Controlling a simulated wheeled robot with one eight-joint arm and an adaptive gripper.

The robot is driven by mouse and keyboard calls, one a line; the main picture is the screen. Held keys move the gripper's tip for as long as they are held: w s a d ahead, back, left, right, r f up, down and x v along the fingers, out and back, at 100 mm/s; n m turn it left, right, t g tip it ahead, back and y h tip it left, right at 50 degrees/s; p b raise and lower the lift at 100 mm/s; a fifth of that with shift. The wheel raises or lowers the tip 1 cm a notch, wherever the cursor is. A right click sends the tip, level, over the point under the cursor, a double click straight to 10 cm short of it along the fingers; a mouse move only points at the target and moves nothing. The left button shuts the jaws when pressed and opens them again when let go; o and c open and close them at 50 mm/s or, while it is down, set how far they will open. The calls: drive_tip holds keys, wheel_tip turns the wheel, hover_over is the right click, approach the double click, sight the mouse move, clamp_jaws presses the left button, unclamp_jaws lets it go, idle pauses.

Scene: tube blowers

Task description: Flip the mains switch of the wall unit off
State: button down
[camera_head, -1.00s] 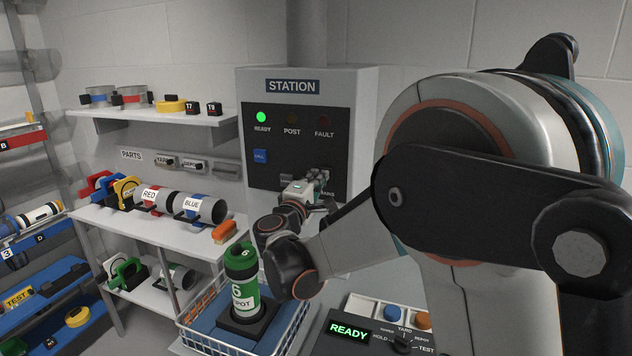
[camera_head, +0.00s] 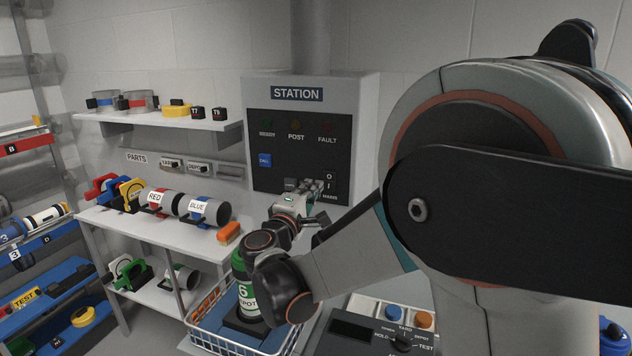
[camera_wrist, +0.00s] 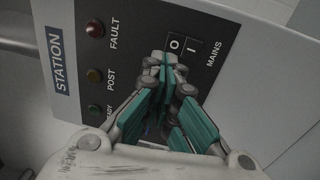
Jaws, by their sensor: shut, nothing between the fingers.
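The wall unit (camera_head: 365,120), labelled STATION, stands at the back with a dark front panel. Its mains switch (camera_head: 328,183) is at the panel's lower right, marked O and I. The switch also shows in the wrist view (camera_wrist: 184,46), just past my fingertips, which cover part of its lower edge. The READY, POST and FAULT lamps are all dark. My gripper (camera_head: 314,189) is shut and empty, in front of the panel's lower right. In the wrist view my gripper (camera_wrist: 163,68) has its teal-padded fingers together. I cannot tell whether the tips touch the switch.
A green canister (camera_head: 248,295) stands in a wire basket (camera_head: 205,338) below my arm. A console (camera_head: 352,330) at the front has a dark display. Shelves (camera_head: 120,222) with red and blue tubes are at left. An orange brush (camera_head: 229,233) lies on the shelf edge.

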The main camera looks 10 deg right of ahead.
drive_tip(key=p+v, duration=0.1)
drive_tip(key=v, duration=0.5)
drive_tip(key=shift+r, duration=0.75)
drive_tip(key=shift+a, duration=0.1)
